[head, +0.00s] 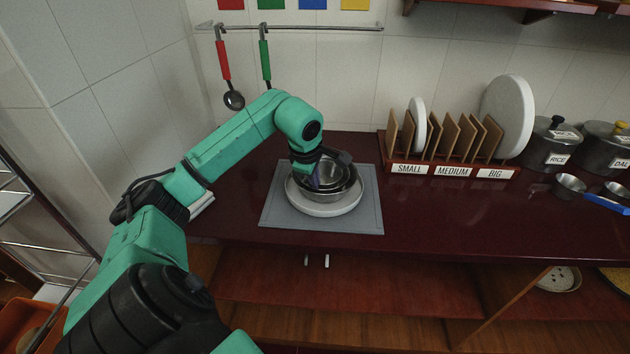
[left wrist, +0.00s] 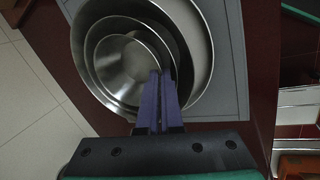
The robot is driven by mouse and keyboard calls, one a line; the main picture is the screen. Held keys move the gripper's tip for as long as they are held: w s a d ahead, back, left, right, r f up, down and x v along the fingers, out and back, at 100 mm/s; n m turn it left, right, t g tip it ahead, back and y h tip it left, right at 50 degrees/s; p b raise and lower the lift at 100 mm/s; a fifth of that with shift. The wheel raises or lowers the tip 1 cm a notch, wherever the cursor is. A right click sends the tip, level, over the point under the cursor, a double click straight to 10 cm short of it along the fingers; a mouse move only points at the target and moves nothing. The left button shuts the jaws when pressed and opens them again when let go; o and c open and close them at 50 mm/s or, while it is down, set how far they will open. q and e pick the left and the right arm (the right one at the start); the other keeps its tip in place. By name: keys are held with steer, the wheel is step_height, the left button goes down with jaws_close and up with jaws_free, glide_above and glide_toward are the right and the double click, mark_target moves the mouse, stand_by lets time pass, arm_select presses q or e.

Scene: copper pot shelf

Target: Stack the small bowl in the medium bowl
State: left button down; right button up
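Three shiny steel bowls sit one inside another on a round white plate (head: 325,208). In the left wrist view the small bowl (left wrist: 122,66) is innermost, inside the medium bowl (left wrist: 91,44), with the big bowl (left wrist: 78,58) outside. I cannot tell whether the small bowl rests on the medium bowl's bottom or is held slightly above it. My left gripper (head: 317,182) reaches down at the bowls' near left side. Its purple fingers (left wrist: 160,78) are close together at the small bowl's rim and appear shut on it. They hide part of the rims. My right gripper is not in view.
The plate stands on a grey mat (head: 373,222) on the dark red counter (head: 450,230). To the right are a wooden plate rack (head: 450,158), a large white plate (head: 507,115) and lidded pots (head: 552,145). Ladles (head: 234,98) hang behind.

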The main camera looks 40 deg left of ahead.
arm_select(q)
steer(key=shift+f, duration=0.3)
steer(key=c, duration=1.1)
jaws_free()
steer(key=v, duration=1.2)
steer(key=shift+r, duration=0.35)
